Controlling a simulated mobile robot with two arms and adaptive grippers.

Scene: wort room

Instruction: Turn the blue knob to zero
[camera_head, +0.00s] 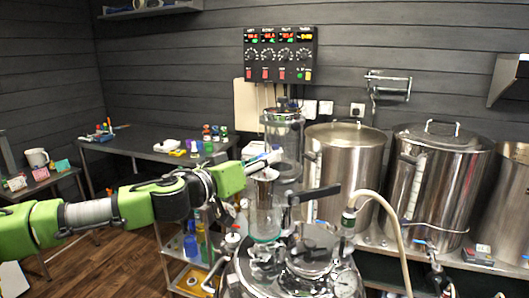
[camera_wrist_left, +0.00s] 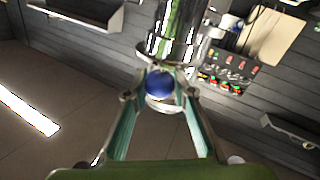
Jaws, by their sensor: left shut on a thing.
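The blue knob (camera_wrist_left: 160,86) shows in the left wrist view as a round blue cap with a pale metal ring around it, at the end of a shiny metal and glass column (camera_wrist_left: 176,32). My left gripper (camera_wrist_left: 160,92) has one finger on each side of it and is shut on it. The knob's marking is not readable. My right gripper is not in view.
A control panel (camera_head: 280,55) with several dials hangs on the wall behind. Large steel kettles (camera_head: 436,180) stand at right. A lidded steel vessel (camera_head: 300,262) with a hose (camera_head: 393,225) is in front. A dark table (camera_head: 145,146) with small items stands at left.

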